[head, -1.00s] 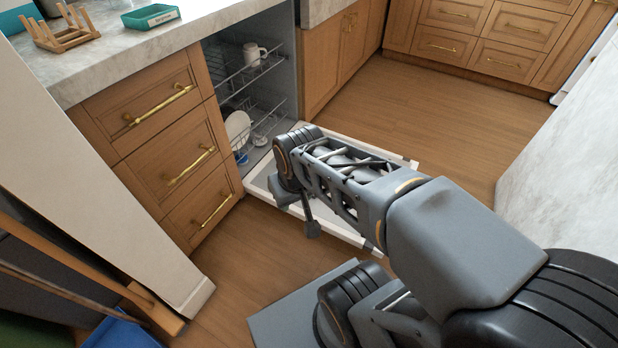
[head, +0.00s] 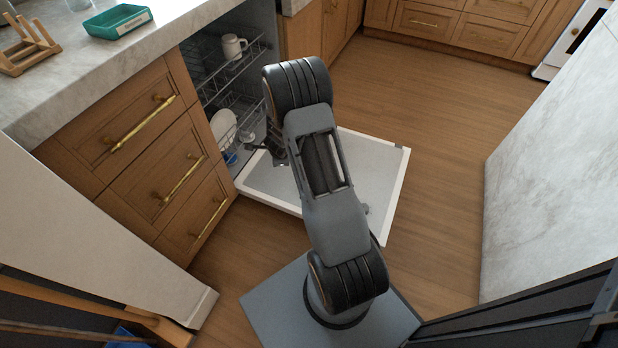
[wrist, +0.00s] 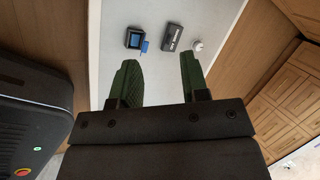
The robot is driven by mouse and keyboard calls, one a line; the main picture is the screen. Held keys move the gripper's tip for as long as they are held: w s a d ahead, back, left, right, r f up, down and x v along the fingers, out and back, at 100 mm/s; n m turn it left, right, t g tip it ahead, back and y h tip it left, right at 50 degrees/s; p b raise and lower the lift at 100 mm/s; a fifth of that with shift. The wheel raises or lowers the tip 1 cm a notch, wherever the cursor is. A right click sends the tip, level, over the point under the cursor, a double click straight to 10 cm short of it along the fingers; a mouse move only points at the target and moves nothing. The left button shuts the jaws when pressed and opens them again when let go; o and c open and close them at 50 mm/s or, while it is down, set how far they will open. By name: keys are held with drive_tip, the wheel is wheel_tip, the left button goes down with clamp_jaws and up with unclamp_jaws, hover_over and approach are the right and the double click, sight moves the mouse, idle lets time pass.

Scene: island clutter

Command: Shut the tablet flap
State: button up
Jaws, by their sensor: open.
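The dishwasher door (head: 375,165) lies folded down and open, and its pale inner face fills the middle of the wrist view (wrist: 165,75). On it sits a small dark square compartment (wrist: 133,37) with blue inside and a blue piece at its right edge. Beside it is a dark labelled rectangular piece (wrist: 173,37); I cannot tell which part is the tablet flap. A small white round cap (wrist: 197,46) is further right. My gripper (wrist: 158,62) is open and empty, its green-padded fingers pointing towards these parts, apparently without touching. In the head view my arm hides the dispenser.
The dishwasher racks (head: 235,105) hold a white mug (head: 233,46) and a white plate (head: 222,127). Wooden drawers (head: 140,130) stand left of the opening. A marble-sided unit (head: 545,190) is at right. The wooden floor (head: 440,110) beyond the door is clear.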

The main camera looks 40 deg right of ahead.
drive_tip(key=d+f+m+b, duration=0.1)
drive_tip(key=d+f+m, duration=0.1)
drive_tip(key=d+f, duration=0.2)
drive_tip(key=s+d+f+m+g+h+b, duration=0.1)
drive_tip(key=d+f+m, duration=0.1)
drive_tip(key=f, duration=0.9)
drive_tip(key=d+f+m+g+h+b, duration=0.1)
drive_tip(key=d+f+m+b, duration=0.1)
drive_tip(key=d+f, duration=0.3)
drive_tip(key=shift+s+d+f, duration=0.1)
drive_tip(key=shift+d+f, duration=0.1)
drive_tip(key=shift+f, duration=0.45)
drive_tip(key=shift+s+d+f, duration=0.1)
drive_tip(key=shift+d+f, duration=0.05)
drive_tip(key=shift+f, duration=0.5)
drive_tip(key=shift+c, duration=0.2)
drive_tip(key=shift+w, duration=0.1)
clamp_jaws()
drive_tip(key=shift+d, duration=0.1)
